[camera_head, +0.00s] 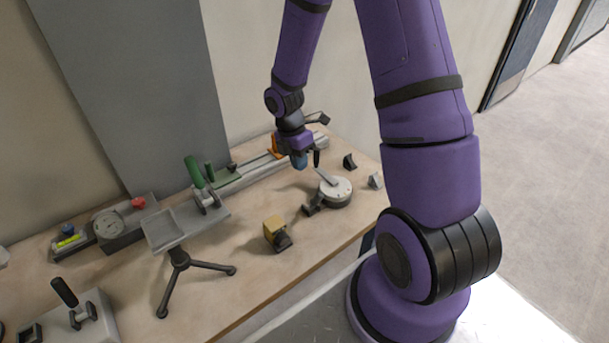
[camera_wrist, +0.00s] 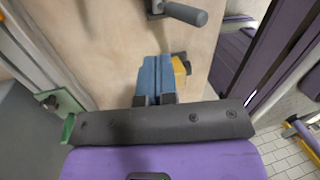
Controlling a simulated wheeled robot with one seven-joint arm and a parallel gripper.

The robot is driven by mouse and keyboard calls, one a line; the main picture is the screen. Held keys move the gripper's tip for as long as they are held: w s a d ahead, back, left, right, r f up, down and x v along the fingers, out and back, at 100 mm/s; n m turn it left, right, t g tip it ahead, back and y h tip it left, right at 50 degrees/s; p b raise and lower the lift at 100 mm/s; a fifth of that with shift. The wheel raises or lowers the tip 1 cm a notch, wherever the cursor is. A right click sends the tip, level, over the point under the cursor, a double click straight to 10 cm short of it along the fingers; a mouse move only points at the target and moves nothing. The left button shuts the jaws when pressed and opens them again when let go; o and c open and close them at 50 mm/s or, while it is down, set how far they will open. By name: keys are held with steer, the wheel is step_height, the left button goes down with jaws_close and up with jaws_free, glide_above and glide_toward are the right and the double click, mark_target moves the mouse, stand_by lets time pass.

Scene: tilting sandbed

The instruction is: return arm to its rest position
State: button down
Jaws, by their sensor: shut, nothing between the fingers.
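My purple arm rises at the right of the head view and comes down over the far right part of the bench. My gripper (camera_head: 299,161) points down there, with its blue fingers above the bench near the long rail. In the wrist view my gripper (camera_wrist: 157,78) shows its two blue fingers pressed together with only a thin seam between them. Nothing is held. A yellow part (camera_wrist: 180,70) shows just behind the fingers to the right; I cannot tell whether they touch it.
The wooden bench (camera_head: 225,275) carries a round dial device (camera_head: 335,191), a yellow block (camera_head: 274,228), a grey tray on a tripod (camera_head: 168,230), a green-handled clamp (camera_head: 205,190), a gauge (camera_head: 109,224) and a rail (camera_head: 252,175). A wall stands behind; open floor lies right.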

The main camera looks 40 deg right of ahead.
steer(key=shift+v, duration=2.1)
steer(key=shift+s, duration=0.15)
steer(key=s+a+r+m+t, duration=0.2)
steer(key=s+r+m, duration=0.25)
steer(key=r, duration=0.55)
steer(key=s+a+r+m+t, duration=0.25)
steer(key=r+m, duration=0.35)
steer(key=r, duration=0.4)
steer(key=s+a+r+m+t, duration=0.1)
steer(key=s+r+m, duration=0.3)
steer(key=s, duration=0.3)
steer(key=s+a+r+m+t+y, duration=0.1)
steer(key=s+r+m+t, duration=0.1)
steer(key=s+r+m, duration=0.3)
steer(key=shift+s+a+r, duration=0.2)
steer(key=shift+s+a, duration=0.05)
steer(key=shift+s, duration=0.85)
